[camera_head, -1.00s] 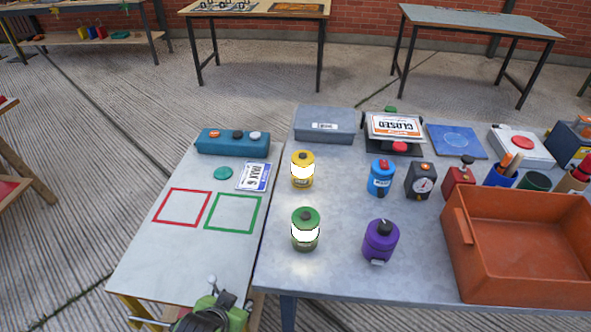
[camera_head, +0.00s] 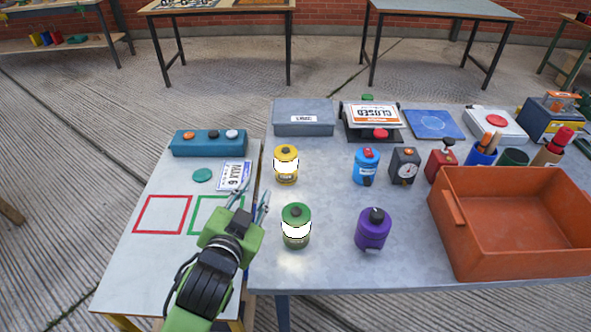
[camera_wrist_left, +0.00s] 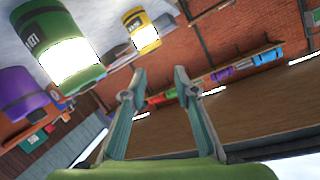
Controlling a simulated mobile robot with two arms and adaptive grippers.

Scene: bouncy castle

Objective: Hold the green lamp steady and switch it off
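The green lamp (camera_head: 296,228) stands upright on the grey table, its white band glowing and a dark knob on its green top. It also shows at the upper left of the left wrist view (camera_wrist_left: 62,45). My left gripper (camera_head: 251,196) is to the left of the lamp, over the gap between the two tables. Its two fingers are spread apart with nothing between them, as the left wrist view (camera_wrist_left: 158,85) also shows. It does not touch the lamp. My right gripper is not in view.
A lit yellow lamp (camera_head: 286,166) stands behind the green one, and a purple canister (camera_head: 373,230) to its right. An orange bin (camera_head: 450,215) fills the table's right. Bare table lies between the green lamp and the purple canister.

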